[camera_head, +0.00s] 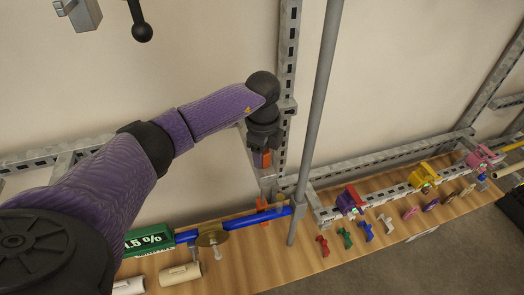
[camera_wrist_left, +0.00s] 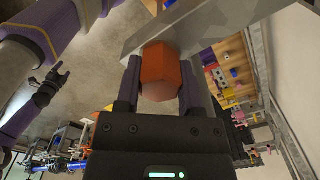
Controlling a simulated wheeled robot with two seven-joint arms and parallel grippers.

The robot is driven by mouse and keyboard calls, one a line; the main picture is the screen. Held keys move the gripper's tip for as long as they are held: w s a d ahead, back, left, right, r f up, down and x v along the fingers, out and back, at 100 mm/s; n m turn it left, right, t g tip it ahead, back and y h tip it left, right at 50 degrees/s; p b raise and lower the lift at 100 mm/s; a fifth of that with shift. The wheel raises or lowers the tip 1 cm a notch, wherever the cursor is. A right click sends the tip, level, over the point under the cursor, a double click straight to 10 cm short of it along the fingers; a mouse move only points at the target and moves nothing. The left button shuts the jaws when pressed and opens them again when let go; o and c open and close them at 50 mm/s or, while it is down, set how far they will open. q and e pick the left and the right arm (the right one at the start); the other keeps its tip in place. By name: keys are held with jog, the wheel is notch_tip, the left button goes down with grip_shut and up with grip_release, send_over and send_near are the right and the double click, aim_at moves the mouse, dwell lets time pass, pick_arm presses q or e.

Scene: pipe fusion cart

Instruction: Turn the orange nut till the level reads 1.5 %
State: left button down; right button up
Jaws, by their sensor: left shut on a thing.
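The orange nut (camera_head: 262,158) sits on the grey upright frame in the head view. In the left wrist view the orange hex nut (camera_wrist_left: 158,70) stands between my two fingers, below a grey metal bracket. My left gripper (camera_wrist_left: 160,85) is shut on it; in the head view the wrist hides most of this gripper. The green level display (camera_head: 150,240) at the lower left shows "1.5 %", its left edge partly covered by my arm. My right gripper (camera_wrist_left: 46,92) seems to show as a small dark shape in the left wrist view, with its jaws unclear.
A blue pipe (camera_head: 272,219) with a brass-coloured fitting (camera_head: 211,235) lies beside the display on the wooden board. A grey vertical pole (camera_head: 318,110) stands close right of my left gripper. Coloured clamps, including a yellow one (camera_head: 424,177), line the rail at right.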

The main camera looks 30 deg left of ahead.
pick_arm(q)
jog(key=shift+r, duration=0.1)
jog(key=shift+c, duration=1.1)
grip_release()
notch_tip(320, 180, up, 10)
jog(key=shift+f+b, duration=0.1)
jog(key=shift+b, duration=1.1)
